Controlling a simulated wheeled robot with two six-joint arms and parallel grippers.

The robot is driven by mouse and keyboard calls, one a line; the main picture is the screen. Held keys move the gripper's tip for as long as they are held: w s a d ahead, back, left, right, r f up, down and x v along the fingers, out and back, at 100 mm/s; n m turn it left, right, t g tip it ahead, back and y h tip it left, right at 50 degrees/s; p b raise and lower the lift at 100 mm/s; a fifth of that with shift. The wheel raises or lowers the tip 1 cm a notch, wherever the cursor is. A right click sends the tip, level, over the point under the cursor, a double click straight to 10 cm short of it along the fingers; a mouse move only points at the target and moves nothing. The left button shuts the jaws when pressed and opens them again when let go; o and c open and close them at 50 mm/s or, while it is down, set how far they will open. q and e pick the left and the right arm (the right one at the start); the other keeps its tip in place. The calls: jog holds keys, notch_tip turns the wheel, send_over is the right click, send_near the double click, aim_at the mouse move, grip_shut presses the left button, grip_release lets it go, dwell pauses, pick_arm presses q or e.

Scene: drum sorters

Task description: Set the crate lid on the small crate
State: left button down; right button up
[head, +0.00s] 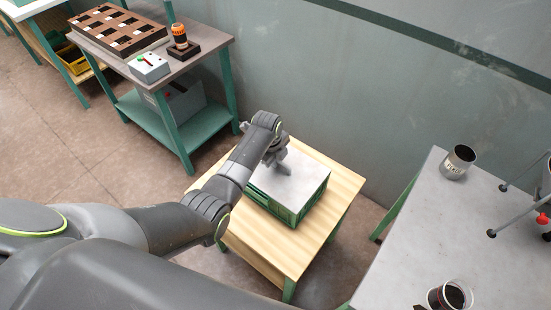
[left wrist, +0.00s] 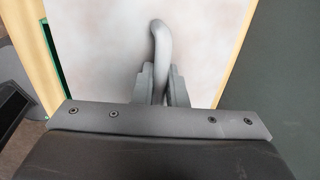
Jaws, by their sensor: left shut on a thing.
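The pale grey crate lid (head: 303,181) lies flat over the green small crate (head: 272,206) on the wooden table. Its edges look roughly lined up with the crate's walls; whether it rests on the rim or hovers just above, I cannot tell. My left gripper (head: 277,158) is over the back left part of the lid. In the left wrist view the left gripper (left wrist: 160,85) is shut on the lid's curved grey handle (left wrist: 162,38), with the lid surface (left wrist: 105,45) below. The crate's inside is hidden. My right gripper is not in view.
The wooden table (head: 262,246) has bare top around the crate. A grey table (head: 405,235) at right holds a metal cup (head: 457,162), a stand (head: 517,205) and a dark-filled container (head: 449,297). A workbench (head: 205,55) with a checkered board stands at the back left.

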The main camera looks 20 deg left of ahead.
pick_arm(q)
jog(key=c, duration=1.4)
grip_release()
jog(key=shift+s+f, duration=0.1)
jog(key=shift+f, duration=0.1)
jog(key=s+r, duration=0.1)
jog(key=r, duration=0.4)
jog(key=s+r, duration=0.1)
jog(key=r, duration=0.5)
jog(key=s+a+r, duration=0.1)
jog(key=r, duration=0.5)
jog(key=shift+r, duration=0.15)
